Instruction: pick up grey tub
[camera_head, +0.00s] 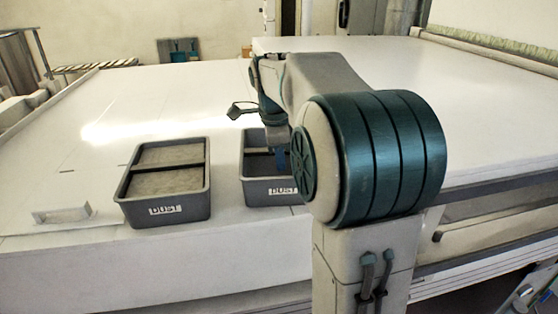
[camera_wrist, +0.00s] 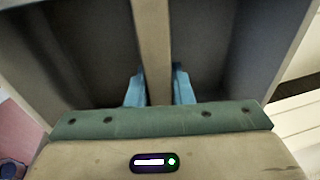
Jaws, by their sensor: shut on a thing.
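Two grey tubs with white "DUST" labels show in the head view. The right tub (camera_head: 258,197) is partly hidden behind my arm. In the wrist view its dark inside and pale crossbar (camera_wrist: 152,45) fill the upper picture. My gripper (camera_wrist: 159,88) has its two blue fingers on either side of that crossbar, shut on it. In the head view my gripper (camera_head: 283,160) reaches down into the right tub, its tips hidden. I cannot tell whether this tub is lifted off the surface. The left tub (camera_head: 133,213) stands apart, with pale, flat contents and a dark crossbar.
The broad white tabletop (camera_head: 190,95) is mostly clear behind the tubs. A small white block-like holder (camera_head: 62,213) lies at the front left. A raised white surface (camera_head: 480,110) stretches to the right behind my arm. A dark bin (camera_head: 178,51) stands at the back.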

